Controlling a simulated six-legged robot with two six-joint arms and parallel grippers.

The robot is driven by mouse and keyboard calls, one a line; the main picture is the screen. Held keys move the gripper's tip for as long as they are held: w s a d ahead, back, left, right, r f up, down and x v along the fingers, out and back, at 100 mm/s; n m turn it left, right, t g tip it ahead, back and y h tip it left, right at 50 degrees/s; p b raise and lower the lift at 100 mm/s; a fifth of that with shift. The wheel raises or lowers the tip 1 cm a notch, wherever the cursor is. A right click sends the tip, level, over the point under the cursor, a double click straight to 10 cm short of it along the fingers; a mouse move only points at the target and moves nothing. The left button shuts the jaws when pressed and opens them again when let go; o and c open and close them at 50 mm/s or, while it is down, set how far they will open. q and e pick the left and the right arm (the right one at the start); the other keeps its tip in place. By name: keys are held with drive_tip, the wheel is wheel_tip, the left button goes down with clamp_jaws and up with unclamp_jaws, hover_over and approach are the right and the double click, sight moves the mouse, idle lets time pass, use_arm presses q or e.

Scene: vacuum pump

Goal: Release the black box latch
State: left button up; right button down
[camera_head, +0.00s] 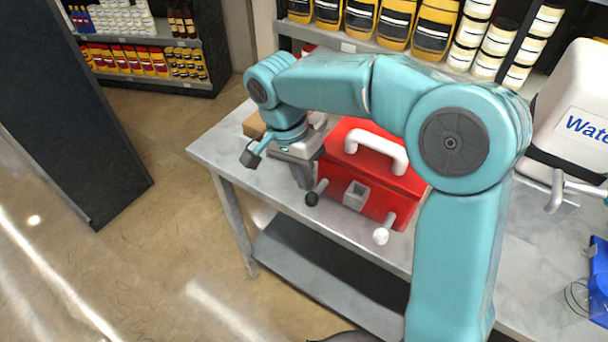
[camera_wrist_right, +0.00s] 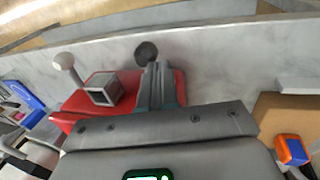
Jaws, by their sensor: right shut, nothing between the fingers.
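A red box (camera_head: 368,170) with a white handle (camera_head: 377,148) stands on the grey table. On its front are a lever with a black knob (camera_head: 312,199), a lever with a white knob (camera_head: 381,236), and a grey square socket (camera_head: 356,194) between them. My right gripper (camera_head: 304,183) is shut and empty, pointing down beside the box's left end, close to the black-knob lever. In the right wrist view, the black knob (camera_wrist_right: 146,53) shows just past the shut fingers (camera_wrist_right: 155,72), which hide part of its lever; contact cannot be told. My left gripper is not in view.
A brown box (camera_head: 254,125) sits behind my right gripper. A white water container (camera_head: 577,110) and a blue item (camera_head: 599,275) are at the right. An orange and blue object (camera_wrist_right: 293,150) shows in the right wrist view. Stocked shelves stand behind the table (camera_head: 225,150).

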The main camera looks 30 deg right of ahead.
use_arm(q)
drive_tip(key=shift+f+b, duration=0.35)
drive_tip(key=shift+b, duration=0.05)
use_arm(e)
drive_tip(key=shift+s+a+f, duration=0.25)
drive_tip(key=shift+s+f, duration=0.15)
drive_tip(key=shift+s, duration=0.05)
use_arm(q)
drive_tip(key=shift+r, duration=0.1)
